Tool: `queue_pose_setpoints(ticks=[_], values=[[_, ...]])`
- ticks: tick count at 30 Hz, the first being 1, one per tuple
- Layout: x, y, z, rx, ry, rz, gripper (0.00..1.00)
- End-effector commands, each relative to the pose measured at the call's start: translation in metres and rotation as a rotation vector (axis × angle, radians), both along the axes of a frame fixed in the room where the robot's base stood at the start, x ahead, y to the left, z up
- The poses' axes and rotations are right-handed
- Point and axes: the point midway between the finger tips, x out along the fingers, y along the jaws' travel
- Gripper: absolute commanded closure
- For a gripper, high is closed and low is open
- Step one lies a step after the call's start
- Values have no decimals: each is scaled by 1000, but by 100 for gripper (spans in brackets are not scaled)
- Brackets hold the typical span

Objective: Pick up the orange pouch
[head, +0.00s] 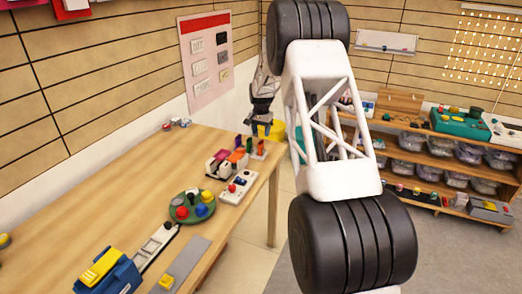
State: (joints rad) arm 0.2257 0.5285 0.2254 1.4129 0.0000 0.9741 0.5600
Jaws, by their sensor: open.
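My gripper (263,119) hangs over the far right end of the wooden table, pointing down, with its jaws open. It appears empty, though its fingers are small in the picture. Several small upright orange and dark pieces stand below it near the table's right edge. One orange item (237,156) leans among white, purple and dark pieces in a rack-like group. Another small orange piece (260,147) stands just right of it, almost under my gripper. I cannot tell which of these is the orange pouch.
The table (110,190) also holds a white panel with coloured buttons (237,188), a green round tray (177,209) with coloured knobs, and a blue-and-yellow box (107,272). Its left part is mostly clear. A yellow bin (275,130) is behind the table's end. Shelves (400,155) with bins stand at right.

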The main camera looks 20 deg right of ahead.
Motion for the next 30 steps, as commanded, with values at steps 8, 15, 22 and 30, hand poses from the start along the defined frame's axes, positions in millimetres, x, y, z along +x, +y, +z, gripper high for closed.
queue_pose_setpoints(ticks=[8, 15, 22, 30], values=[[-1, 0, -30, 1, 2, 0, 47], [-1, 0, -47, 0, 1, 0, 47], [-1, 0, -48, 1, 1, 0, 47], [-1, 0, -48, 1, 1, 0, 47]])
